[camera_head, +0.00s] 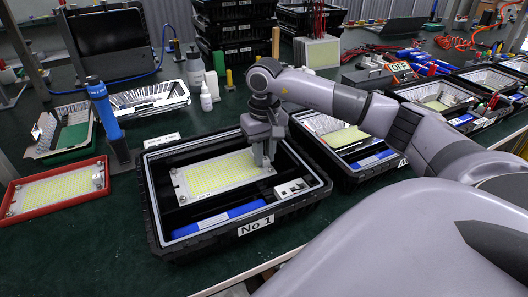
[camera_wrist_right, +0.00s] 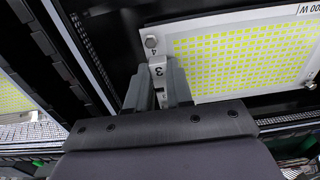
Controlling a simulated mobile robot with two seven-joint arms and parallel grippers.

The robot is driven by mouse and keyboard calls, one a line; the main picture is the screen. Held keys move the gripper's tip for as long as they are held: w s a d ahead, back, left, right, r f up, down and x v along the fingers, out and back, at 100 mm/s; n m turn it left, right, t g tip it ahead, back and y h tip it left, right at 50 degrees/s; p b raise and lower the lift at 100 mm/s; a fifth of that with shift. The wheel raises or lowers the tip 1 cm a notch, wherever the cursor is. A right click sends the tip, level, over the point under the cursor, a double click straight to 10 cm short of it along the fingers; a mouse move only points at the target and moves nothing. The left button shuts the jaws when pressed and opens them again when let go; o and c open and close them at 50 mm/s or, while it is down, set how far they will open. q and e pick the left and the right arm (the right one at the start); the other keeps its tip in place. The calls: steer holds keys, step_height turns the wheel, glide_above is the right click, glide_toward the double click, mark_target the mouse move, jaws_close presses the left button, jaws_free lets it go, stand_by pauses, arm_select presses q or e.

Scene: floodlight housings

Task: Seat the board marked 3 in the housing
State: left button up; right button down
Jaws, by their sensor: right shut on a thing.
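The LED board (camera_head: 222,175), a pale plate with a yellow dotted field, is inside the black open housing (camera_head: 163,233) labelled No 1. My right gripper (camera_head: 265,163) reaches down at the board's right end. I cannot tell whether the board lies flat on the housing floor. My left gripper is not in view.
A blue tube (camera_head: 220,218) and a white block (camera_head: 292,188) lie in the housing's front part. A red tray (camera_head: 57,191) with another yellow panel is at left. A second black housing (camera_head: 345,180) stands close on the right. Bottles stand behind.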

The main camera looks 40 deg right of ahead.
steer(key=shift+f+b, duration=0.9)
steer(key=shift+f, duration=0.4)
steer(key=c, duration=0.9)
jaws_free()
steer(key=shift+r, duration=0.1)
steer(key=shift+c, duration=0.2)
step_height(320, 180, up, 7)
steer(key=shift+r+p, duration=0.1)
steer(key=shift+p, duration=0.25)
